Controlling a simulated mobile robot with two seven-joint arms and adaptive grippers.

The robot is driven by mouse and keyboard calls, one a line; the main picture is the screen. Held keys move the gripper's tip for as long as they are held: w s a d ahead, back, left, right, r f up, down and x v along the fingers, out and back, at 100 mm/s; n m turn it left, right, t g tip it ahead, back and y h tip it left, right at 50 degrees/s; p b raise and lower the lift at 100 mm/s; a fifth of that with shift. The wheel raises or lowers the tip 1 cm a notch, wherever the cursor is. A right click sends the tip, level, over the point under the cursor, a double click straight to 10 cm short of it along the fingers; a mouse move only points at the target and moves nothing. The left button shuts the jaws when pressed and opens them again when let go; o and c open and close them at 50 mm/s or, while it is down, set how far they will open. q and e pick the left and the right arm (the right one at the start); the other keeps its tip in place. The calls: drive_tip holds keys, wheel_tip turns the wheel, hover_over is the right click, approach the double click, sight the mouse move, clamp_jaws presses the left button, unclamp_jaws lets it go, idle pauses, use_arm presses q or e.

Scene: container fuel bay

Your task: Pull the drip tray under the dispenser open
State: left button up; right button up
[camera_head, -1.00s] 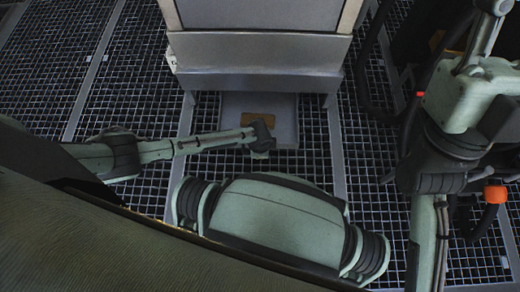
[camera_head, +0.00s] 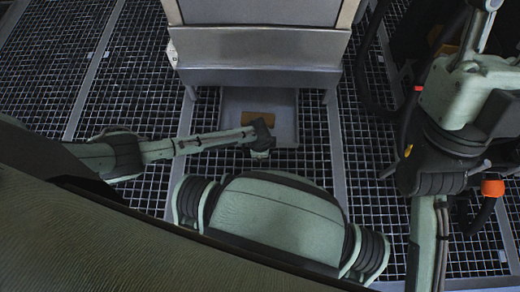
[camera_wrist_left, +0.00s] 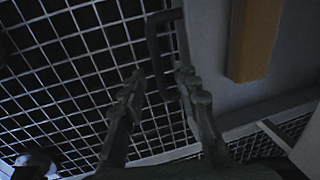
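The drip tray (camera_head: 287,109) is a grey, shallow tray that sticks out from under the dispenser (camera_head: 259,48). A yellow-brown block (camera_head: 258,119) lies in it, and this block also shows in the left wrist view (camera_wrist_left: 255,40). My left gripper (camera_head: 262,152) is low at the tray's front edge. In the left wrist view its two fingers (camera_wrist_left: 160,78) are apart, with the dark bar of the tray's handle (camera_wrist_left: 153,50) between them in the picture. I cannot tell whether a finger touches the bar. My right arm shows at the right, but its gripper is out of view.
The floor is a dark metal grating (camera_head: 130,75) with lighter strips. The dispenser's legs stand on both sides of the tray. Dark hoses (camera_head: 365,85) and an orange-tipped part (camera_head: 493,188) are at the right. The grating left of the dispenser is clear.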

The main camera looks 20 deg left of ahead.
use_arm(q)
drive_tip(key=shift+r, duration=0.1)
wheel_tip(320, 180, up, 12)
drive_tip(key=s, duration=0.2)
drive_tip(key=shift+d+f, duration=0.2)
drive_tip(key=shift+d, duration=0.1)
idle(0.5)
